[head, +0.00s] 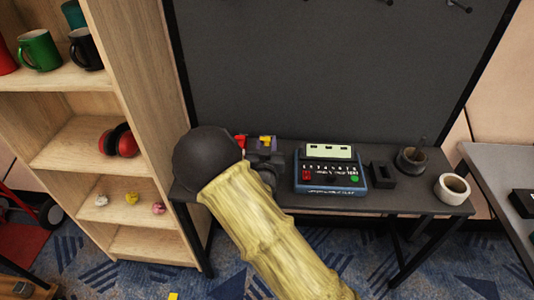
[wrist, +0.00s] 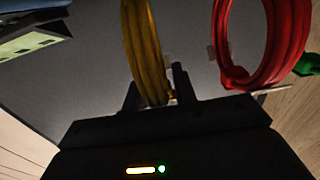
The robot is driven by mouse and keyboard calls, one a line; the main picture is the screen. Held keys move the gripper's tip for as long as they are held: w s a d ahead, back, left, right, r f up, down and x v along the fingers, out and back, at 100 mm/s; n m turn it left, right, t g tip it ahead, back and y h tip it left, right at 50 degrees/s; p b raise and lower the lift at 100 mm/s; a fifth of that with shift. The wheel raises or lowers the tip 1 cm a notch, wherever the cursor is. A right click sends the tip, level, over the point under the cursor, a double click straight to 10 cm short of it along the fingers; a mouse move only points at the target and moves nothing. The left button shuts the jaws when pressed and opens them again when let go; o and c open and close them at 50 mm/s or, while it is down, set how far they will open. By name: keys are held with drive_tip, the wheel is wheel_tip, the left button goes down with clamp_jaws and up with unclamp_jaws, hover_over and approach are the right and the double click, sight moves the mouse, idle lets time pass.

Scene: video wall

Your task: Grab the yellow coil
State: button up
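The yellow coil (wrist: 146,50) is a looped cable standing up from my gripper in the wrist view, its lower end between the two fingers. My gripper (wrist: 156,88) has its dark fingers apart, one on each side of the coil; a narrow gap shows on the right side. Firm contact is not visible. In the head view my gripper (head: 263,160) is beyond the arm, low in front of the dark panel, partly hidden. A small yellow piece of the coil (head: 265,140) shows there; the rest is hidden.
A red coil (wrist: 262,45) is close right of the yellow one in the wrist view. A tester box (head: 328,168), black holder (head: 382,174), dark cup (head: 410,160) and white roll (head: 452,188) stand on the narrow table. A wooden shelf (head: 145,70) is close on the left.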

clamp_jaws()
drive_tip(key=shift+r, duration=0.1)
wheel_tip(320, 180, up, 10)
drive_tip(key=shift+f+p, duration=0.1)
drive_tip(key=shift+p, duration=0.3)
idle(0.4)
